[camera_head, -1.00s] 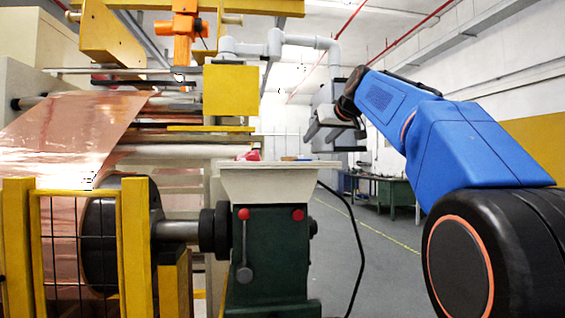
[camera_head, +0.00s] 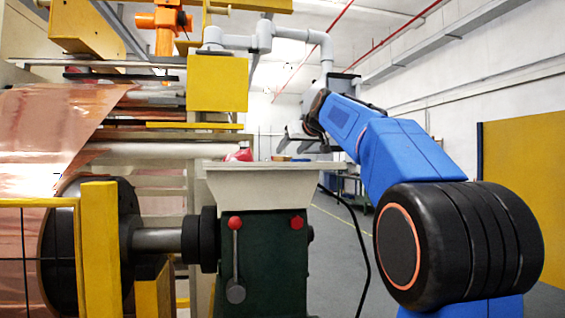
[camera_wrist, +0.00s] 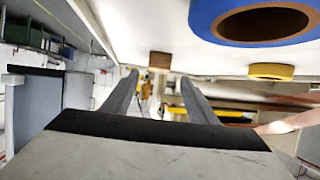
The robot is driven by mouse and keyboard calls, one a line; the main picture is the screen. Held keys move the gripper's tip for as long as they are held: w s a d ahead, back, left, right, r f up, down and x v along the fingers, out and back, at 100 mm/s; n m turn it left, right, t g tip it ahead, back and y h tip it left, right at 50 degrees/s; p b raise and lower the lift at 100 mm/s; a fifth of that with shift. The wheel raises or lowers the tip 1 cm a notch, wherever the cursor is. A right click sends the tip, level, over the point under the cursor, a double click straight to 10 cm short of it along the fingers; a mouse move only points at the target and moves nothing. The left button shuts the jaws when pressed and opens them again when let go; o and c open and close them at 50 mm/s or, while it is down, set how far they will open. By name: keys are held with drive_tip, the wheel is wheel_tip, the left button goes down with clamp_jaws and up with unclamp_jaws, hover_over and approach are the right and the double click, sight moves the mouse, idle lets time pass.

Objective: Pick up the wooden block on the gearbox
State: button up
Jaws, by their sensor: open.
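The wooden block (camera_wrist: 160,60) is a small brown block on the white top surface in the wrist view, near that surface's far edge. The gearbox (camera_head: 262,250) is green with a broad pale top (camera_head: 262,184) in the head view. I cannot clearly make out the block there. My gripper (camera_wrist: 159,77) is open and empty. Its two grey fingers point towards the block, which shows between and beyond the tips. In the head view my gripper (camera_head: 295,131) is just above the right part of the gearbox top.
A blue tape roll (camera_wrist: 205,22) and a yellow tape roll (camera_wrist: 270,71) lie on the same surface, right of the block in the wrist view. A red object (camera_head: 240,155) sits on the gearbox top. Copper foil machinery (camera_head: 45,135) fills the left. Floor is open at right.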

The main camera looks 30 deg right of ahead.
sight(283, 157)
drive_tip(key=x, duration=0.9)
drive_tip(key=shift+d+r, duration=0.15)
drive_tip(key=shift+r, duration=0.05)
drive_tip(key=c, duration=1.2)
